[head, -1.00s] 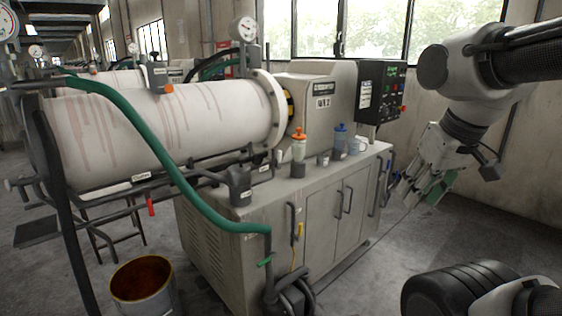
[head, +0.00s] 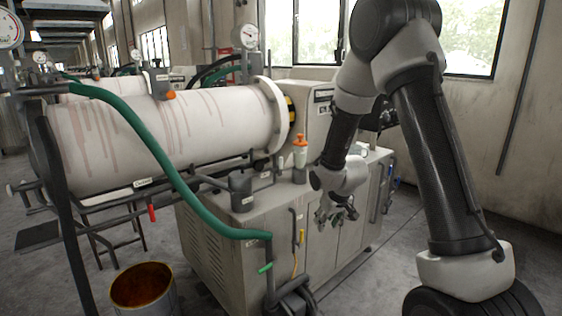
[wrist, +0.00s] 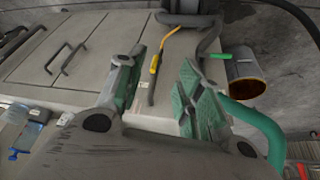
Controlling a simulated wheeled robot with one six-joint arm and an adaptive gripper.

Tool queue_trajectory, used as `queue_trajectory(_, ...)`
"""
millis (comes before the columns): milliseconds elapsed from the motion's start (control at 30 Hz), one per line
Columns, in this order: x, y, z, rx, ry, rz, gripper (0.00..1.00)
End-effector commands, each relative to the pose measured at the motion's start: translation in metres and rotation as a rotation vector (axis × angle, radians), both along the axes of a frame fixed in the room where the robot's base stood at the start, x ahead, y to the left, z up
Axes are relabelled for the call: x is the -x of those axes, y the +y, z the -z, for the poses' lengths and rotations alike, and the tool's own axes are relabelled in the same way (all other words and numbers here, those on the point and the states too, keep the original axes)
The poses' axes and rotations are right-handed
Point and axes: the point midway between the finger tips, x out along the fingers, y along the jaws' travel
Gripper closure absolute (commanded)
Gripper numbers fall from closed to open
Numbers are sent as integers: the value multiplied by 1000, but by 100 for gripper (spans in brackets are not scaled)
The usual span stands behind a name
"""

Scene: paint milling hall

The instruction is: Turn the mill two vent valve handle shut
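My gripper (head: 336,212) hangs in front of the grey cabinet's front, right of the pipes. In the wrist view my gripper (wrist: 160,88) has its green-padded fingers spread, with nothing between them. A yellow handle (head: 301,237) sits on a thin vertical pipe at the cabinet front; in the wrist view it appears beyond the fingertips (wrist: 154,64). A green handle (head: 265,268) sticks out level from the pipe under the green hose; it also shows in the wrist view (wrist: 220,56). A red handle (head: 152,212) hangs below the white drum. I cannot read which one is the vent valve.
The green hose (head: 150,140) runs from the drum down to the pipe. A bucket of brown paint (head: 142,290) stands on the floor at the left. A bottle with an orange top (head: 300,152) stands on the cabinet top (head: 270,190).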

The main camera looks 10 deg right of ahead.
Motion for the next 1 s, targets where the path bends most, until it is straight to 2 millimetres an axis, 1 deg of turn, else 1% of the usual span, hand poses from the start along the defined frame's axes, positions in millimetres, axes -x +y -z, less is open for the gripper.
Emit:
queue_trajectory(33, -29, 11, 22, -23, -83, -22, 64)
queue_trajectory(67, -48, 17, 27, -40, -149, -33, 64)
queue_trajectory(100, -71, 26, 31, -66, -240, -50, 64)
queue_trajectory(133, -88, 33, 31, -87, -310, -61, 64)
queue_trajectory(167, -103, 39, 27, -109, -384, -71, 64)
queue_trajectory(200, -123, 47, 17, -138, -485, -85, 64)
queue_trajectory(233, -136, 52, 4, -161, -562, -94, 64)
queue_trajectory(267, -148, 57, -11, -182, -638, -102, 64)
queue_trajectory(300, -161, 62, -36, -210, -738, -112, 64)
queue_trajectory(400, -177, 72, -85, -269, -931, -133, 64)
queue_trajectory(500, -179, 76, -112, -307, -1039, -141, 64)
queue_trajectory(533, -180, 76, -117, -313, -1059, -141, 64)
queue_trajectory(600, -182, 78, -124, -323, -1087, -142, 64)
queue_trajectory(667, -186, 79, -126, -326, -1095, -143, 64)
queue_trajectory(1000, -238, 96, -126, -325, -1093, -141, 64)
